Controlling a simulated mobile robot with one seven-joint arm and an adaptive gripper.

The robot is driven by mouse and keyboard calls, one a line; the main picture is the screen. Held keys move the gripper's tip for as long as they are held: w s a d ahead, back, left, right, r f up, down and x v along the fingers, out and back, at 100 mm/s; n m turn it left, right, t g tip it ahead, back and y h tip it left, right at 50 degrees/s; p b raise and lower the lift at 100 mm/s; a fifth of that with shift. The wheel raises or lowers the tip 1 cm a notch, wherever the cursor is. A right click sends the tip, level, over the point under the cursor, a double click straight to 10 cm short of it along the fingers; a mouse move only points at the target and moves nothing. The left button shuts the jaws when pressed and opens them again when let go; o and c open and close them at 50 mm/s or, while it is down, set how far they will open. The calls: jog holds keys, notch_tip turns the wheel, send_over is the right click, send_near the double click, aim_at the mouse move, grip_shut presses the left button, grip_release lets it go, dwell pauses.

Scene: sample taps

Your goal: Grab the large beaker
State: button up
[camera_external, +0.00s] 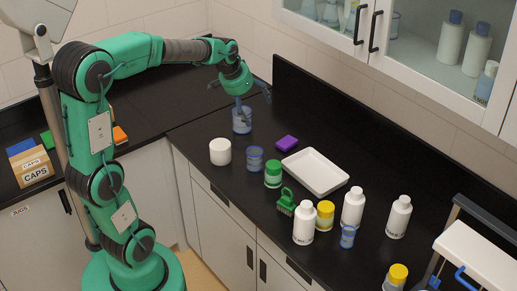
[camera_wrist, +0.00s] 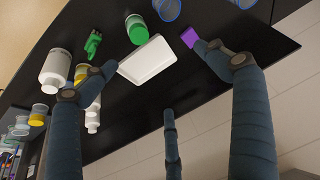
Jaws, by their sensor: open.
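A large blue-tinted beaker (camera_external: 241,122) stands upright on the black counter near the corner. In the wrist view only part of it (camera_wrist: 243,3) shows at the top edge. A second blue beaker (camera_external: 255,159) stands nearer the front edge, also seen in the wrist view (camera_wrist: 168,9). A smaller blue beaker (camera_external: 347,237) stands among the bottles. Whether a finger touches the beaker I cannot tell.
A white tub (camera_external: 220,152), a green-lidded jar (camera_external: 273,174), a purple block (camera_external: 287,143) and a white tray (camera_external: 315,172) stand near the beakers. A green brush (camera_external: 286,202) and several white bottles (camera_external: 353,207) are farther right. The back ledge (camera_external: 330,105) runs behind.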

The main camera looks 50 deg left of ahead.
jog(key=w+a+f+n+p, duration=0.1)
jog(key=w+a+f+p, duration=0.3)
jog(key=w+a, duration=0.8)
jog(key=w+a+f+p, duration=0.1)
jog(key=a+f, duration=0.5)
jog(key=a, duration=0.4)
jog(key=w+a+f+p, duration=0.2)
jog(key=a+f, duration=0.4)
jog(key=a, duration=0.4)
jog(key=shift+n+g+y, duration=0.3)
jog(key=shift+n+g, duration=0.1)
jog(key=shift+f, duration=0.25)
jog(key=x, duration=0.8)
jog(key=shift+w, duration=0.15)
jog(key=shift+f, duration=0.25)
jog(key=shift+x, duration=2.4)
jog(key=shift+w+a, duration=0.1)
jog(key=shift+a, duration=0.1)
